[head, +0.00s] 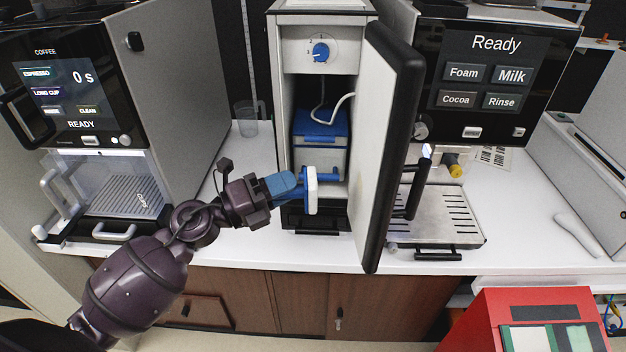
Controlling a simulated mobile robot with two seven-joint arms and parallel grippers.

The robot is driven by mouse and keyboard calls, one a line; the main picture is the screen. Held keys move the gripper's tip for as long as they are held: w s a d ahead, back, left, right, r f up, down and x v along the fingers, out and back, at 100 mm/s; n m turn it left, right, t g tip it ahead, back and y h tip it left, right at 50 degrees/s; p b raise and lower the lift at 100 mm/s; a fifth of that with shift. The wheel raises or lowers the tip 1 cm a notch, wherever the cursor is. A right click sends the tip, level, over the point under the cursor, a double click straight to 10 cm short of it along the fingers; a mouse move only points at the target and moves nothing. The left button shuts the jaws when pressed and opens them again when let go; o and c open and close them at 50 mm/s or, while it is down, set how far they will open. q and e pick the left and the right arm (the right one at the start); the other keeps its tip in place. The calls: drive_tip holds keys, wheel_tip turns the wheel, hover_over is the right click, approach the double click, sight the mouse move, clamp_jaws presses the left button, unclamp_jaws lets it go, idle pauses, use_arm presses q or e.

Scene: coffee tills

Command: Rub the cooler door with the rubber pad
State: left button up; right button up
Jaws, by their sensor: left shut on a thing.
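The cooler (324,62) stands in the middle of the counter, with a blue dial on its front. Its cooler door (375,140) is swung open toward me, its pale inner face turned left and its black edge nearest me. My left gripper (268,193) is in front of the cooler's opening, shut on the rubber pad (312,190), which looks white with blue parts. The pad is left of the door's inner face, with a gap that seems to remain between them. My right gripper is not in view.
A blue-lidded container (320,140) with a white hose sits inside the cooler. A coffee machine (75,110) stands left, another machine (495,75) right with a drip tray (440,222). A clear cup (246,120) stands behind. A red till (530,320) is front right.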

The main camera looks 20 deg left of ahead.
sight(304, 194)
use_arm(q)
drive_tip(key=shift+w+d+r+p, duration=0.2)
drive_tip(key=shift+d+p, duration=0.1)
drive_tip(key=shift+d, duration=0.15)
drive_tip(key=d+p, duration=0.2)
drive_tip(key=d, duration=0.1)
drive_tip(key=shift+w, duration=0.4)
drive_tip(key=shift+w+d+f+p, duration=0.1)
drive_tip(key=shift+w+d+p, duration=0.15)
drive_tip(key=shift+d, duration=0.25)
drive_tip(key=shift+w+d+f+p, duration=0.1)
drive_tip(key=shift+d+p, duration=0.15)
drive_tip(key=shift+d, duration=0.25)
drive_tip(key=shift+d+t+y, duration=0.1)
drive_tip(key=shift+t+y, duration=0.2)
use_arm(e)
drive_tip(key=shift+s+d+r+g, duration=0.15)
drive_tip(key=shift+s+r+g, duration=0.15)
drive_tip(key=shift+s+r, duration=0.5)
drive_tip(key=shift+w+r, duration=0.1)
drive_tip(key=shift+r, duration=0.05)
use_arm(q)
drive_tip(key=shift+w+d, duration=0.25)
drive_tip(key=shift+d, duration=0.3)
drive_tip(key=shift+w+d, duration=0.25)
drive_tip(key=shift+d, duration=0.3)
drive_tip(key=shift+w, duration=0.1)
